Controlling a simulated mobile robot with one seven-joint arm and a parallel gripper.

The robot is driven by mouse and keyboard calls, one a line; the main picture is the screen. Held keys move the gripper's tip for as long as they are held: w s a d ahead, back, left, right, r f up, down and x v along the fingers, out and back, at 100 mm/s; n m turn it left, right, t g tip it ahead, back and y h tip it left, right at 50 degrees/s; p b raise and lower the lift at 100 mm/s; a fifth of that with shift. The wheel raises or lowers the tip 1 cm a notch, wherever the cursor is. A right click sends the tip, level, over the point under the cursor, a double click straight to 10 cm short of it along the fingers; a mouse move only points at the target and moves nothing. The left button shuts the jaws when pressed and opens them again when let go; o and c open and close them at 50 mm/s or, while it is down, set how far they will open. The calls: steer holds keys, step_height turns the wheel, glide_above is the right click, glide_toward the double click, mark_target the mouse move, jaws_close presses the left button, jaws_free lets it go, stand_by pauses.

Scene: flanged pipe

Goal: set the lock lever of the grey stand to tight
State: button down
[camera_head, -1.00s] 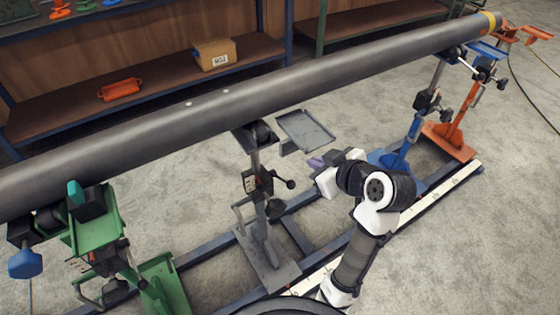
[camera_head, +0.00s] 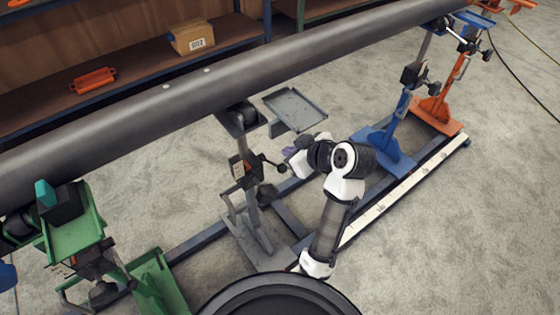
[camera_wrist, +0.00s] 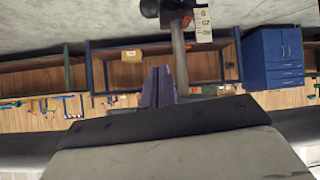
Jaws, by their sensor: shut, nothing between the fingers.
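The grey stand (camera_head: 252,212) stands under the long dark pipe, its post upright. A dark clamp block (camera_head: 243,170) with a small orange-edged label sits on the post. A thin dark lever with a round black knob (camera_head: 282,168) sticks out from it to the right; I cannot read its setting. In the wrist view, the shut fingers (camera_wrist: 158,88) are beside a grey post (camera_wrist: 180,65). A white marked label (camera_wrist: 203,22) and a small red part (camera_wrist: 187,21) show above.
The pipe (camera_head: 230,90) runs across above the stands. A grey tray (camera_head: 295,108) juts out above my gripper. A green stand (camera_head: 75,235) is left, a blue stand (camera_head: 395,140) and an orange stand (camera_head: 440,105) right. A floor rail (camera_head: 410,190) runs below.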

mark_target(280, 164)
steer(key=w+a+f, duration=0.1)
steer(key=f, duration=0.1)
steer(key=w+a+f+p, duration=0.1)
steer(key=w+f, duration=0.1)
steer(key=f, duration=0.1)
steer(key=w+a+f, duration=0.1)
steer(key=f, duration=0.1)
steer(key=shift+w+a+f, duration=0.2)
steer(key=shift+w+f, duration=0.1)
steer(key=shift+f, duration=0.05)
steer(key=shift+s+d+f+p, duration=0.3)
steer(key=shift+f, duration=0.05)
steer(key=shift+f+b, duration=0.2)
steer(key=shift+b, duration=0.15)
